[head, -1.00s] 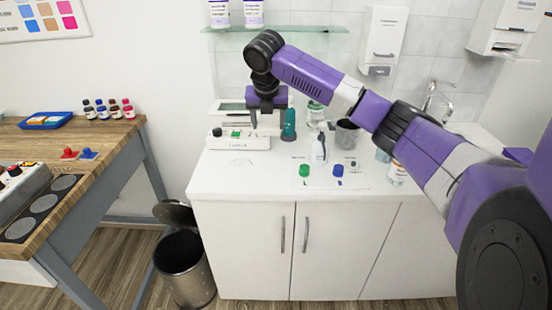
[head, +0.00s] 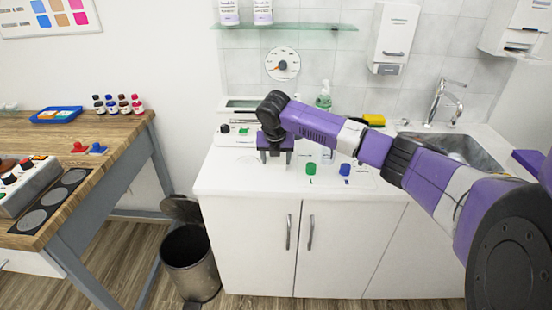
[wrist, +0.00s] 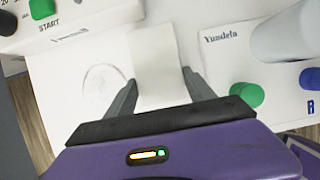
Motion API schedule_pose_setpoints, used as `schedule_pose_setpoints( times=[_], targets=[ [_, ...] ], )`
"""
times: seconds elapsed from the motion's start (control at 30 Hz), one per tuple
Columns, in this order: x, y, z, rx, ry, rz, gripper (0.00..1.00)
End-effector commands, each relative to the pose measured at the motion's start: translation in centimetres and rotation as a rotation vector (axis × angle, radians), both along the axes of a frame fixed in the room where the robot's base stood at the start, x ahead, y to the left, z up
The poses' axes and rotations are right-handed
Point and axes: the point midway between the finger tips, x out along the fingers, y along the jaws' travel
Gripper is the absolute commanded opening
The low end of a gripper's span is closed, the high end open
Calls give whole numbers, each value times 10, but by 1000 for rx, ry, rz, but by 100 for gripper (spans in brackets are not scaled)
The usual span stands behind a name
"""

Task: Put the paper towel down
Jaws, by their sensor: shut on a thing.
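The paper towel (wrist: 158,55) is a white folded sheet between my fingers in the wrist view. My gripper (wrist: 159,80) is shut on it. In the head view my gripper (head: 276,157) is low over the left part of the white counter (head: 225,180), pointing down. The towel is hard to make out there. I cannot tell whether it touches the counter. A faint ring-shaped mark (wrist: 103,88) lies on the counter just left of the towel in the wrist view.
A white device with knobs (head: 231,138) stands behind my gripper. A sink (head: 460,147) and yellow sponge (head: 374,120) are farther right.

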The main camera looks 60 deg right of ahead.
Motion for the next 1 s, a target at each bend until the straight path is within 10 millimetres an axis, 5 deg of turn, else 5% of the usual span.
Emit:
schedule_pose_setpoints(
  times=[0.3, 0.33, 0.43, 0.77, 1.0],
  targets=[
    [0, 0, -3, 0, 0, 0, 24],
    [0, 0, -2, 0, 0, 0, 68],
    [0, 0, -2, 0, 0, 0, 84],
    [0, 0, 1, -1, 0, 0, 84],
    [-4, 10, 28, -1, -2, 1, 84]
  ],
)
